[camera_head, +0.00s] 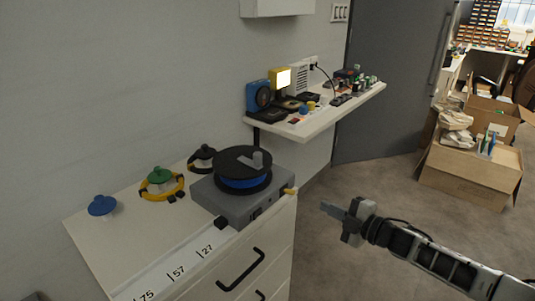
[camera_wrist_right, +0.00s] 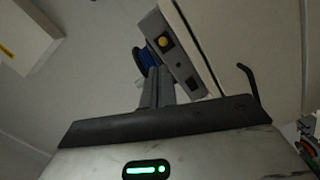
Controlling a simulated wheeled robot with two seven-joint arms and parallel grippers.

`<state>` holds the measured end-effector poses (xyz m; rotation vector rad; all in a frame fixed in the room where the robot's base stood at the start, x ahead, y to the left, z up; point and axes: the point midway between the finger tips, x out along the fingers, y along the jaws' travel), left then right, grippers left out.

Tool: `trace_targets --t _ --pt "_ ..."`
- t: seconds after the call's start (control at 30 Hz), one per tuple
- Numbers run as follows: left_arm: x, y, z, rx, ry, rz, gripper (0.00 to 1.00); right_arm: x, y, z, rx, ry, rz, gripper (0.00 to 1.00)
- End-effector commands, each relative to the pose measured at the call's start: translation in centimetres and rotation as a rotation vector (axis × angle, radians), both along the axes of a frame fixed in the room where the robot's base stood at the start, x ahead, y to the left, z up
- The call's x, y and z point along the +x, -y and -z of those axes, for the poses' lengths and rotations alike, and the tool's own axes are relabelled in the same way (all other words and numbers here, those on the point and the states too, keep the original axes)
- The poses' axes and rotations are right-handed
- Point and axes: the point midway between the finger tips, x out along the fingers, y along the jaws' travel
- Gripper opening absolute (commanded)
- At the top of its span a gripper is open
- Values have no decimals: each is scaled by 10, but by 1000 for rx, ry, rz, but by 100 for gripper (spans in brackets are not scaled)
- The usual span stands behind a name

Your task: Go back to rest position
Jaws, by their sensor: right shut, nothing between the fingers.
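My right gripper (camera_head: 334,211) is in the head view, to the right of the white drawer cabinet and apart from it, over the grey floor. Its fingers are shut with nothing between them. In the right wrist view the shut fingers (camera_wrist_right: 158,85) point toward the grey device with a yellow button. My right arm reaches in from the lower right. My left gripper is not in view.
A white drawer cabinet (camera_head: 200,245) carries a grey device (camera_head: 235,206) with a blue-and-black spool (camera_head: 242,170), and blue, green and black-knobbed items. A wall shelf (camera_head: 320,118) holds small devices. Open cartons (camera_head: 470,175) stand at right. Floor between is free.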

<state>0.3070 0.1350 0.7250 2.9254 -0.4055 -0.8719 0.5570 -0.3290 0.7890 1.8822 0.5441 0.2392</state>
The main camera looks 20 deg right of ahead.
Motion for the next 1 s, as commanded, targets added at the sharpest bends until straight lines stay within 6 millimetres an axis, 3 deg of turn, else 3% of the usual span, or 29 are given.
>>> trace_targets --t 0.13,0.27,0.4,0.53,0.6,0.73,0.87,1.0 --pt "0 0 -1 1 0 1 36 -6 -13 8 32 -24 2 0" --pt "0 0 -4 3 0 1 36 -34 -63 35 170 -129 28 0" --pt "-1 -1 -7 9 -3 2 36 -98 -139 64 443 -351 130 0" --pt "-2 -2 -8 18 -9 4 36 -163 -180 69 692 -577 291 0" --pt "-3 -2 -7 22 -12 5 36 -192 -189 67 797 -678 381 0" --pt "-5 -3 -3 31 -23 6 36 -232 -192 62 929 -812 518 0" --pt "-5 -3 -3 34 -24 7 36 -251 -191 58 986 -875 590 0" --pt "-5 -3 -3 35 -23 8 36 -254 -190 58 998 -889 605 0"
